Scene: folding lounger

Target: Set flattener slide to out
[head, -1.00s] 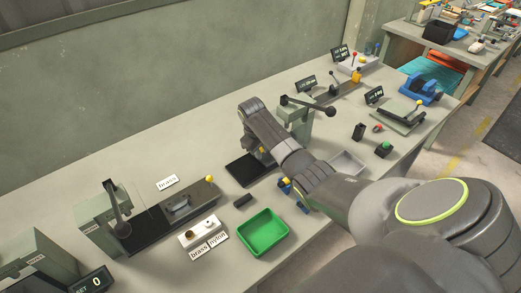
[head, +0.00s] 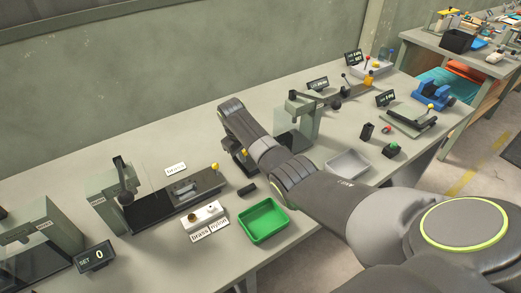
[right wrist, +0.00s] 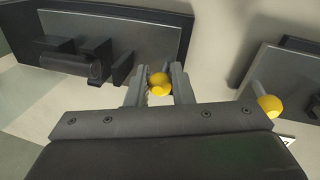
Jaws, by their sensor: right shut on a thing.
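My right gripper (right wrist: 159,88) is shut on a yellow knob (right wrist: 160,79) between its two fingers. In the head view my right gripper (head: 243,159) is mostly hidden by its own wrist, and only a bit of the yellow knob (head: 245,152) shows. Beside the arm stands a grey-green lever press (head: 304,118) with a dark base (head: 287,143); I take this to be the flattener. The arm covers part of the base, so the slide's full position is hidden. My left gripper is not in view.
A green tray (head: 263,220) and a small black block (head: 247,189) lie in front of the gripper. To the left is another press with a yellow-knobbed slide (head: 215,167). A grey tray (head: 348,164) sits right of my forearm.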

